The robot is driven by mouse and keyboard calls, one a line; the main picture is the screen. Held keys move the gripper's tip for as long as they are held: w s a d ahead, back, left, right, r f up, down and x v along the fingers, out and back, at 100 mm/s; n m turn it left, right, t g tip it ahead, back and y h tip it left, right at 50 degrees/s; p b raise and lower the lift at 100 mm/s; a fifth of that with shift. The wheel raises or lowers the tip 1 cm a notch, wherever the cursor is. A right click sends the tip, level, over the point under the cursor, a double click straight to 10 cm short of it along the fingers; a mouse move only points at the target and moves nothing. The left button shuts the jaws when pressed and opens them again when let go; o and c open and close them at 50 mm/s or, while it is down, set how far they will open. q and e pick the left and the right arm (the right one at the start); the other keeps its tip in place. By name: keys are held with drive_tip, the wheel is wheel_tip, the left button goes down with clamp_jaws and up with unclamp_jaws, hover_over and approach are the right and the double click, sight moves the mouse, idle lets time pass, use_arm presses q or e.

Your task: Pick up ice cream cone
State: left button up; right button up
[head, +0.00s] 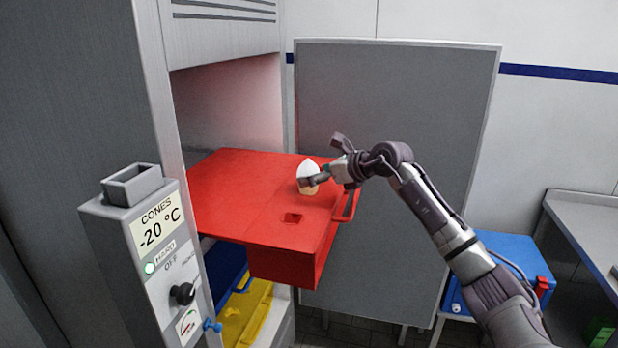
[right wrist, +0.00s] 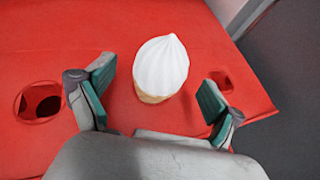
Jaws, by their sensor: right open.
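The ice cream cone (head: 308,171) has a white swirled top and stands upright in the top of the red drawer (head: 235,195). In the right wrist view the cone (right wrist: 161,68) stands between and slightly beyond the open fingers, with a little of its tan wafer showing below the white. My right gripper (head: 325,160) is at the cone, coming from the right; in the wrist view its green-padded fingers (right wrist: 156,98) are spread, with gaps on both sides of the cone. The cone's lower part is hidden in the drawer top. My left gripper is not in view.
An empty hole (right wrist: 40,102) is in the drawer top left of the gripper, and another (right wrist: 221,80) is beside the right finger. The drawer handle (head: 347,205) is at the drawer's right edge. A grey control box (head: 150,240) labelled CONES stands at the left.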

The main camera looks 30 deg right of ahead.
drive_tip(key=shift+x, duration=1.45)
drive_tip(key=shift+s+r, duration=0.1)
drive_tip(key=shift+s, duration=0.05)
drive_tip(key=shift+c, duration=0.9)
drive_tip(key=c, duration=0.8)
drive_tip(key=shift+r, duration=0.1)
